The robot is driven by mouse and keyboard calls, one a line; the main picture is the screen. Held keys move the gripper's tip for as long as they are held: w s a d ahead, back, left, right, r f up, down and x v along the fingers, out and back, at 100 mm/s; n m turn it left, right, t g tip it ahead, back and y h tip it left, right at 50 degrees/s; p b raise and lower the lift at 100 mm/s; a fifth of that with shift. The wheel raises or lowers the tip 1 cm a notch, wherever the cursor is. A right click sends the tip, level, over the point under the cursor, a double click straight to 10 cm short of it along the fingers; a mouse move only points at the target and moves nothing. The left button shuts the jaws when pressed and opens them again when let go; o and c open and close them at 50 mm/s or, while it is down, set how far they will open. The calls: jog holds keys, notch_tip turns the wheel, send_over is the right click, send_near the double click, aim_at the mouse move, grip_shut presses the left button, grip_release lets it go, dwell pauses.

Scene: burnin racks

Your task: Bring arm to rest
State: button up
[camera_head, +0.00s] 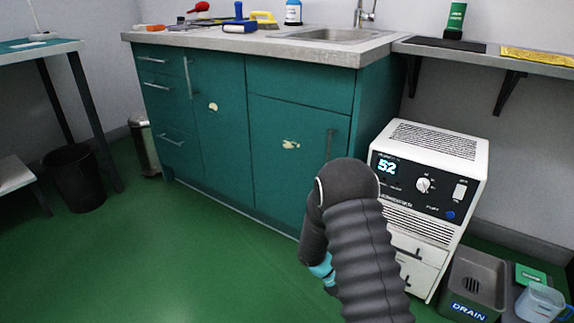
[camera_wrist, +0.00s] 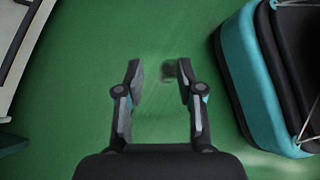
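My arm reaches forward and bends down in the head view, a dark ribbed sleeve covering most of it. My gripper (camera_wrist: 160,85) shows in the wrist view with its two fingers apart and nothing between them. It points down over the bare green floor (camera_wrist: 150,40). In the head view the fingers are hidden behind the arm, with only a bit of teal showing.
A white dehumidifier-like unit (camera_head: 408,206) reading 52 stands close at right of my arm. Teal cabinets (camera_head: 225,130) with a sink (camera_head: 340,35) stand ahead. A grey drain box (camera_head: 474,275) and clear jug (camera_head: 540,303) sit lower right.

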jog(key=s+a+r+m+t+y+p, duration=0.2)
jog(key=s+r+m, duration=0.3)
jog(key=r, duration=0.9)
jog(key=s+a+r+m+t+y+p, duration=0.2)
jog(key=s+r, duration=0.6)
jog(key=r, duration=0.7)
jog(key=s+a+r+m+t+y+p, duration=0.2)
jog(key=s+r+m+t, duration=0.4)
jog(key=r, duration=0.9)
jog(key=m+y+p, duration=0.1)
jog(key=m+y, duration=0.1)
jog(key=shift+s+r+m+y, duration=0.2)
jog(key=shift+s+m+y, duration=0.1)
jog(key=shift+m+y, duration=0.1)
jog(key=shift+o, duration=0.4)
jog(key=shift+d, duration=0.1)
